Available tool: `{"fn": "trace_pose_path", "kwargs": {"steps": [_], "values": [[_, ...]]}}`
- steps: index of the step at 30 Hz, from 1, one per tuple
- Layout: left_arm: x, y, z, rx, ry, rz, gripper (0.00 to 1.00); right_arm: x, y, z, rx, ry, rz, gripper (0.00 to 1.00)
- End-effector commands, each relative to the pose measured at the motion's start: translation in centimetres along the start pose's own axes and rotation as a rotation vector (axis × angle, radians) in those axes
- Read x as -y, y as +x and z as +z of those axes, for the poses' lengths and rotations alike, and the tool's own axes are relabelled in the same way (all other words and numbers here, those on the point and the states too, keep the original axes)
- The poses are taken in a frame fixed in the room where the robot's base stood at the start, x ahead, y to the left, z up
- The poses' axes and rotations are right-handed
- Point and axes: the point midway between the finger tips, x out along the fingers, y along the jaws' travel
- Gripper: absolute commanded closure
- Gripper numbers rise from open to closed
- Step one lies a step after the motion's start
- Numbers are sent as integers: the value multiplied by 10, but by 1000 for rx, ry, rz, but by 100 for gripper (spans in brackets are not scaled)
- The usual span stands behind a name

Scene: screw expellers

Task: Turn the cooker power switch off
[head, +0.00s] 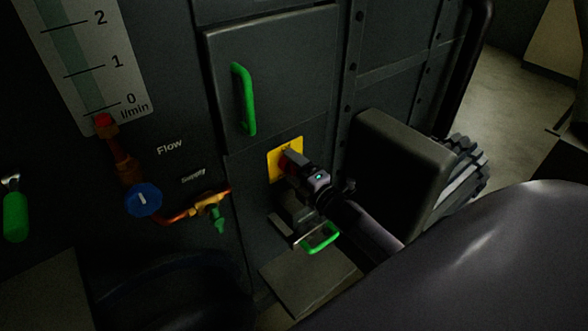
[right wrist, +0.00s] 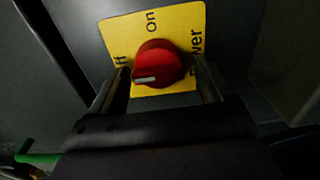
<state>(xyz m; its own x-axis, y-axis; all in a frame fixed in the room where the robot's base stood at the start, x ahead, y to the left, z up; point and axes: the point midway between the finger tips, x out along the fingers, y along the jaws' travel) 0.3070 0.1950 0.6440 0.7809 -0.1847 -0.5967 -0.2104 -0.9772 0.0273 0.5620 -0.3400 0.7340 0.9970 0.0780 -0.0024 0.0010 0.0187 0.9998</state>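The cooker power switch is a round red knob (right wrist: 158,64) on a yellow plate (right wrist: 184,25). In the right wrist view the plate reads "On" above the knob, a partly hidden "Off" at left and a partly hidden "Power" at right. The knob's white mark is at its lower left. My right gripper (right wrist: 163,82) is open, with one finger on each side of the knob and a small gap showing at the right. In the head view the yellow plate (head: 272,161) shows behind my right gripper (head: 291,160), which hides most of the knob. My left gripper is not in view.
A green door handle (head: 244,98) is above the switch, and another green handle (head: 320,238) is below it. A dark box-like part (head: 395,165) juts out at right. At left are a blue flow knob (head: 143,200) and a supply valve (head: 210,204).

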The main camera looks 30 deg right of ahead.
Motion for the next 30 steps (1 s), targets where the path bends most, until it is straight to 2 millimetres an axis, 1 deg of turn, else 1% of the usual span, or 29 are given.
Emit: {"fn": "trace_pose_path", "kwargs": {"steps": [7, 11, 14, 21, 24, 30], "values": [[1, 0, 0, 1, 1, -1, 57, -1, 0, 0, 0, 2, 1, 21], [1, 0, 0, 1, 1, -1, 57, -1, -5, 0, 0, 3, 1, 21], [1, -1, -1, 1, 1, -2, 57, 0, -16, 0, 0, 2, 0, 21], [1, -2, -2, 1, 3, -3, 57, 0, -49, 0, 0, 2, -2, 21], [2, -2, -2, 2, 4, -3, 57, 0, -60, 0, 0, 2, -1, 21], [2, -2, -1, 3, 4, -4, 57, 0, -71, 0, 0, 2, 0, 21]]}}
